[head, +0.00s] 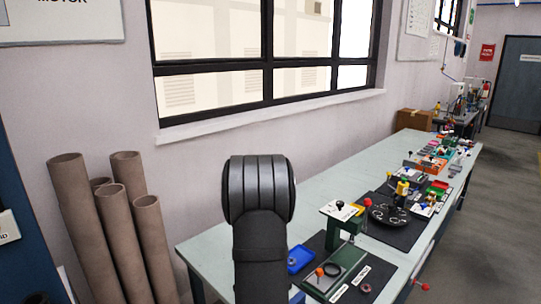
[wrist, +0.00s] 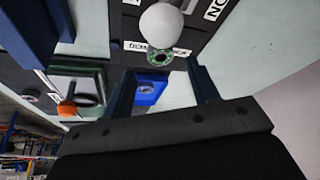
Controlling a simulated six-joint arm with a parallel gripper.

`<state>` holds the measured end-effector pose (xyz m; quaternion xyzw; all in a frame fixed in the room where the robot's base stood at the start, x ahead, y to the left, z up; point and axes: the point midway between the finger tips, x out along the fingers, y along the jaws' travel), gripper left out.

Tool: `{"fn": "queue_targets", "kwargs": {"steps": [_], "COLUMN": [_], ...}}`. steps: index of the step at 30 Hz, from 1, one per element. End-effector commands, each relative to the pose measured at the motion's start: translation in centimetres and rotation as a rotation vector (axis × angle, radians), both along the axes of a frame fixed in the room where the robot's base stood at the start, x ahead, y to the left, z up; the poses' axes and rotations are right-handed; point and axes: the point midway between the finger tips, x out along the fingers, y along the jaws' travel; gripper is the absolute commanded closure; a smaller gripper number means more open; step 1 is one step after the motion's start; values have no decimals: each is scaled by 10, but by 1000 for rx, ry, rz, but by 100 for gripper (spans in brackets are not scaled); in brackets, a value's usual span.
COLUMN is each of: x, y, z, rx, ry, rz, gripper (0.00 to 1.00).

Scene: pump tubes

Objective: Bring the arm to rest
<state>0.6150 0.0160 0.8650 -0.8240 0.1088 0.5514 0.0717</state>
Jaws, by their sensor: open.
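My gripper (wrist: 160,76) shows in the wrist view with its two dark blue fingers apart and nothing held between them. A blue tray (wrist: 144,99) with a small round piece in it shows between the fingers, beyond them. In the head view my black arm link (head: 259,235) rises in front of the near end of the bench. The gripper itself cannot be made out there.
The long bench (head: 225,247) carries a green stand (head: 343,229), the blue tray (head: 299,258), a green fixture (head: 335,273) with an orange knob, and several small parts farther back. In the wrist view a white ball knob (wrist: 162,25) is close. Brown tubes (head: 120,235) stand left.

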Motion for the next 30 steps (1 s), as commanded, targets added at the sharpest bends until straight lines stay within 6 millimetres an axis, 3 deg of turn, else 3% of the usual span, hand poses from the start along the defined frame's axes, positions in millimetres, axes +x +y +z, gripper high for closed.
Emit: {"fn": "queue_targets", "kwargs": {"steps": [9,16,30], "x": [15,15,14], "y": [-4,-4,-4], "z": [-40,-14,-12], "rx": [0,0,0], "ry": [-1,-3,-1], "rz": [-1,-1,0], "gripper": [46,46,46]}}
